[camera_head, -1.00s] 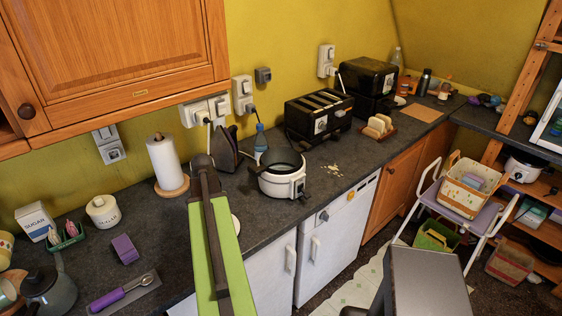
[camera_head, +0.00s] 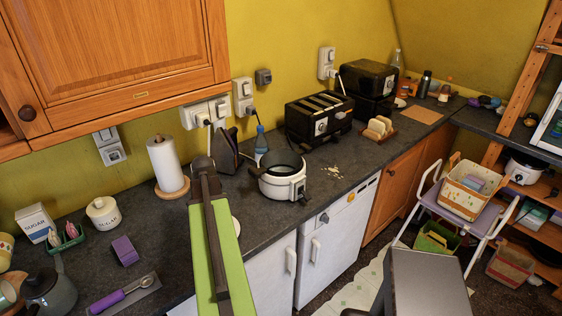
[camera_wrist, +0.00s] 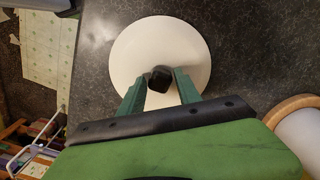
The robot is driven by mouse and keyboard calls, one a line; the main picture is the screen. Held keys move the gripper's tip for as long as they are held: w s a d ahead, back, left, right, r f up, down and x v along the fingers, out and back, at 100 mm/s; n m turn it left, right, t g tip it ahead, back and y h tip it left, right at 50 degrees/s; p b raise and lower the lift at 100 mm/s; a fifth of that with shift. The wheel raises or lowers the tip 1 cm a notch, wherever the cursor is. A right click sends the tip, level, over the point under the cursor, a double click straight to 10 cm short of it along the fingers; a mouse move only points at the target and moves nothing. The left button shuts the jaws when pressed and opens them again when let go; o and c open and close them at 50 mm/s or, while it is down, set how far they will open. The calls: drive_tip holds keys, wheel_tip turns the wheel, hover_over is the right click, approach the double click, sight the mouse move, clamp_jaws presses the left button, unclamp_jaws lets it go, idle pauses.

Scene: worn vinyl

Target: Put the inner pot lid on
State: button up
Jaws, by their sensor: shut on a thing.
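The white lid (camera_wrist: 135,42) is a round disc with a black knob (camera_wrist: 160,78) at its middle. My gripper (camera_wrist: 161,80) has its green fingers closed on either side of the knob. In the head view, only a sliver of the lid (camera_head: 236,226) shows beside my arm, and my gripper is hidden there. I cannot tell whether the lid touches the counter. The white cooker pot (camera_head: 284,186) stands upright on the counter, right of and beyond the lid. Its top is open, showing a dark inside.
The dark counter (camera_head: 257,225) is bare around the lid. A paper towel roll (camera_head: 167,164) stands to the left, also in the wrist view (camera_wrist: 304,135). A blue-capped bottle (camera_head: 261,145) and a dark iron-like item (camera_head: 225,152) stand behind the pot. A black toaster (camera_head: 318,118) is farther right.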

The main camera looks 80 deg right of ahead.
drive_tip(key=shift+r+p, duration=3.55)
drive_tip(key=shift+r, duration=0.05)
drive_tip(key=shift+f, duration=0.1)
